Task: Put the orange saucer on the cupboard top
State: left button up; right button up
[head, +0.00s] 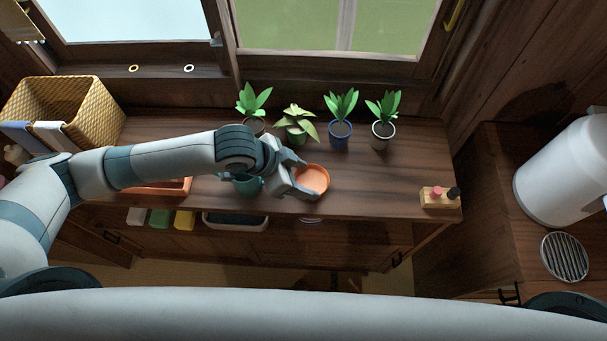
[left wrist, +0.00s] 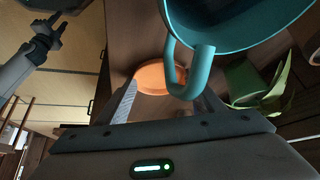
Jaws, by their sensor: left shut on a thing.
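The orange saucer (head: 314,180) is at the front middle of the wooden cupboard top (head: 370,185), held at its left side by my left gripper (head: 297,184). I cannot tell whether its underside touches the wood. In the left wrist view the saucer (left wrist: 150,78) lies between the two fingers, partly hidden by a teal handle. My left gripper is shut on it. My right gripper (left wrist: 47,32) seems to show, small and dark, at the upper left of the left wrist view; its jaws are unclear.
A teal vessel with a handle (left wrist: 225,25) is close beside my left gripper. Several potted plants (head: 341,132) stand behind the saucer. A wicker basket (head: 68,105) is at the left. A small wooden block with bottles (head: 438,198) is at the right front corner. Wood between is clear.

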pick_arm(q)
jog(key=shift+f, duration=0.1)
jog(key=o, duration=1.1)
jog(key=shift+s+a+r, duration=0.1)
jog(key=shift+a+r, duration=0.15)
jog(key=shift+r, duration=0.25)
jog(key=shift+b+v, duration=0.8)
jog(key=shift+v, duration=4.7)
jog(key=shift+d, duration=0.1)
